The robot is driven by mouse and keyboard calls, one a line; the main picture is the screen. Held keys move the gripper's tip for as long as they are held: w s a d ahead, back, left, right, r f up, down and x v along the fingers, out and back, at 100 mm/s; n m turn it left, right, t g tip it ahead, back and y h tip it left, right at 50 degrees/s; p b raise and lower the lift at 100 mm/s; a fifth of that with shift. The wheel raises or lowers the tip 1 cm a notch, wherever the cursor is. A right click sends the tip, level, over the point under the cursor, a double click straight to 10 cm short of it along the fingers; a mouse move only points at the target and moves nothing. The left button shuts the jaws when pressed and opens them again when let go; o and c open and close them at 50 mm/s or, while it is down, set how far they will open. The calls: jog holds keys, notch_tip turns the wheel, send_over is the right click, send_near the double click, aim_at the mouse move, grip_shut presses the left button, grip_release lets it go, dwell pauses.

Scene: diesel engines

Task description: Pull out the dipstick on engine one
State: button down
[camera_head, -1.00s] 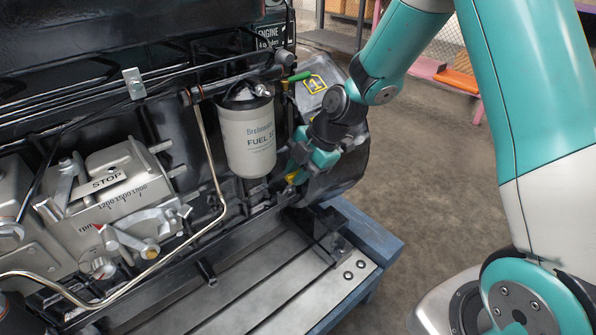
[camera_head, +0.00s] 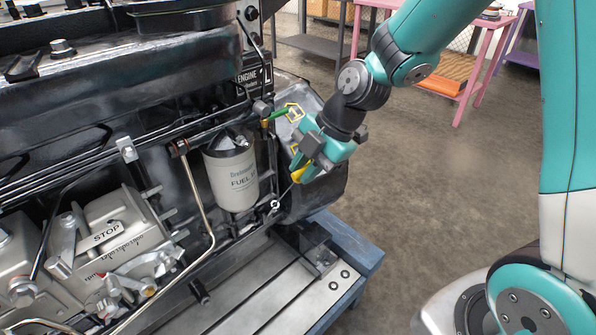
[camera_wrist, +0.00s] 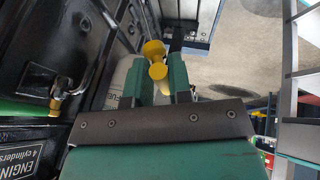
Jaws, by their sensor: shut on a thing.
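The dipstick's yellow handle (camera_head: 298,172) is between the fingers of my gripper (camera_head: 306,158), at the right end of the dark engine (camera_head: 100,80). In the wrist view the yellow handle (camera_wrist: 158,70) shows between the two green fingers of my gripper (camera_wrist: 160,82), which is shut on it. A thin rod seems to slant down from the handle towards a small ring-shaped fitting (camera_head: 276,205) on the engine. I cannot tell where the rod's lower end is.
A white fuel filter (camera_head: 232,180) hangs left of my gripper. A green lever (camera_head: 279,114) sticks out above it, close by. The engine stands on a blue-edged stand (camera_head: 345,245). Open floor (camera_head: 430,180) lies to the right, with a pink table (camera_head: 476,75) behind.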

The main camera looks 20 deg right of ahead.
jog(key=shift+s+d+r+p, duration=0.2)
jog(key=shift+s+r, duration=0.2)
jog(key=shift+r, duration=0.2)
jog(key=shift+s+d+r+p, duration=0.2)
jog(key=shift+s+r, duration=0.15)
jog(key=shift+r, duration=0.2)
jog(key=c, duration=1.1)
grip_release()
jog(key=shift+a, duration=0.1)
jog(key=p+v, duration=0.2)
jog(key=v, duration=1.5)
jog(key=shift+r, duration=0.2)
jog(key=shift+w, duration=0.1)
